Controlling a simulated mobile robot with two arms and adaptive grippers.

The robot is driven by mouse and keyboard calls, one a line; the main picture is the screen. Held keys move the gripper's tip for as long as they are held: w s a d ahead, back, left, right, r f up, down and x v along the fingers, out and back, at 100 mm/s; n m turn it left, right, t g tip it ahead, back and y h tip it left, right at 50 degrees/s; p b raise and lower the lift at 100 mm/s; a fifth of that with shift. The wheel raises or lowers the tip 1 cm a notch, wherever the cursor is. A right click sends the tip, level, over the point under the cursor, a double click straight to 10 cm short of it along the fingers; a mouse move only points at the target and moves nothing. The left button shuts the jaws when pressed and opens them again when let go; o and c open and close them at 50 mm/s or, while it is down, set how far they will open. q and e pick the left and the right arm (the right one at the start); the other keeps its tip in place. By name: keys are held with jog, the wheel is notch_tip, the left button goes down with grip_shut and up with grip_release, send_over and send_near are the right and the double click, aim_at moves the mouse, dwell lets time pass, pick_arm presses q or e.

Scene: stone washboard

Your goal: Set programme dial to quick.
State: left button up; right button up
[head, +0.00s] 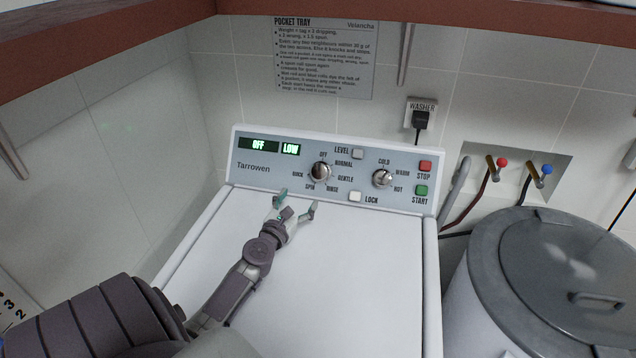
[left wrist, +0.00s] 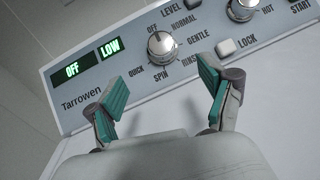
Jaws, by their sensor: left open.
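The programme dial (head: 320,172) is a silver knob on the washer's sloped panel, ringed by the labels OFF, NORMAL, GENTLE, RINSE, SPIN and QUICK. It also shows in the left wrist view (left wrist: 162,47). The display (head: 259,145) reads OFF, and a second display (head: 290,149) reads LOW. My left gripper (head: 299,200) is open and empty, just below and in front of the dial, apart from it. In the left wrist view its teal fingertips (left wrist: 163,85) point at the panel, with the dial beyond the gap between them. My right gripper is not in view.
The temperature dial (head: 382,178), the LEVEL button (head: 357,153), the LOCK button (head: 355,196), the red STOP button (head: 425,166) and green START button (head: 421,190) share the panel. A lidded grey drum (head: 545,270) stands right of the washer. The washer's white top (head: 340,270) is clear.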

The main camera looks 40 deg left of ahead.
aim_at(318, 173)
pick_arm(q)
jog(key=shift+w+a, duration=0.15)
jog(key=shift+w, duration=0.4)
jog(key=b+x, duration=0.1)
jog(key=x, duration=0.4)
jog(key=b+x, duration=0.2)
jog(key=x, duration=0.4)
jog(key=shift+w+f+b, duration=0.1)
jog(key=shift+f+b, duration=0.15)
jog(key=shift+b, duration=0.05)
jog(key=shift+x, duration=0.8)
jog(key=shift+r, duration=0.15)
jog(key=c, duration=1.2)
jog(key=shift+o, duration=0.2)
jog(key=shift+m+b, duration=0.3)
